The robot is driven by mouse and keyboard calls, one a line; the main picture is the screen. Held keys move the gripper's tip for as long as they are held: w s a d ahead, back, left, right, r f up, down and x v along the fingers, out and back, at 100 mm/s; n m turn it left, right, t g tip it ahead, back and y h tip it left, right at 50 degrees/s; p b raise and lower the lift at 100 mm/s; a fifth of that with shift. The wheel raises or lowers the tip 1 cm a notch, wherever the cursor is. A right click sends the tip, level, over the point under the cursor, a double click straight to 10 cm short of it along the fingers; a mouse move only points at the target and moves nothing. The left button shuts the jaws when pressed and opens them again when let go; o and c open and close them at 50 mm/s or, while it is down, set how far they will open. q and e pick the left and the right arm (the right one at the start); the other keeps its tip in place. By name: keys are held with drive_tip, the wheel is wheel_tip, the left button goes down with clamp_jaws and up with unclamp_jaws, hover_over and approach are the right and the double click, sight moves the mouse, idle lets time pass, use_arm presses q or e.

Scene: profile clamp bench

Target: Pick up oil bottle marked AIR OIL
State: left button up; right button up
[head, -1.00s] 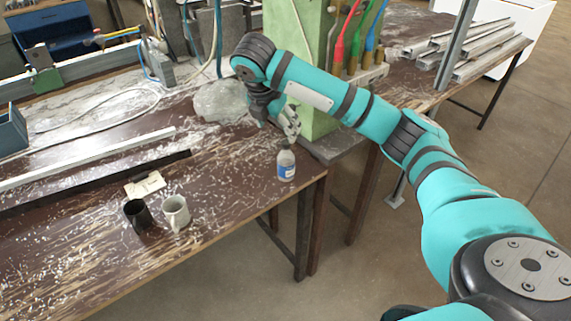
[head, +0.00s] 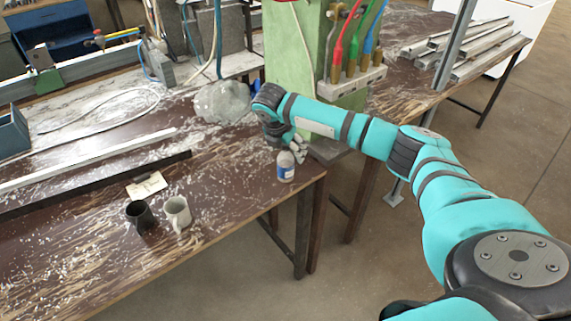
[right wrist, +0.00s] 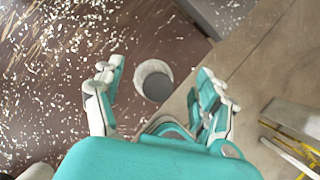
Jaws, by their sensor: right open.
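The oil bottle (head: 286,168) stands upright near the right corner of the workbench, white with a blue label and a grey top; its lettering is too small to read. My right gripper (head: 298,150) is just behind and above it in the head view. In the right wrist view the bottle (right wrist: 153,80) is seen from above, its round dark top between the two spread fingers of my right gripper (right wrist: 160,88). The fingers are open and apart from it on both sides. My left gripper is not in view.
A black mug (head: 139,216) and a grey mug (head: 177,213) stand on the workbench (head: 80,265) near its front edge. A crumpled clear bag (head: 222,101) lies behind the bottle. A green machine column (head: 290,60) rises close behind the arm.

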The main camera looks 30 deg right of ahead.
drive_tip(key=x, duration=0.4)
drive_tip(key=shift+w+a+f+p, duration=0.1)
drive_tip(key=shift+a+f+p, duration=0.1)
drive_tip(key=shift+p, duration=0.1)
drive_tip(key=shift+r, duration=0.1)
drive_tip(key=c, duration=1.3)
drive_tip(key=shift+r, duration=0.1)
drive_tip(key=shift+c, duration=0.2)
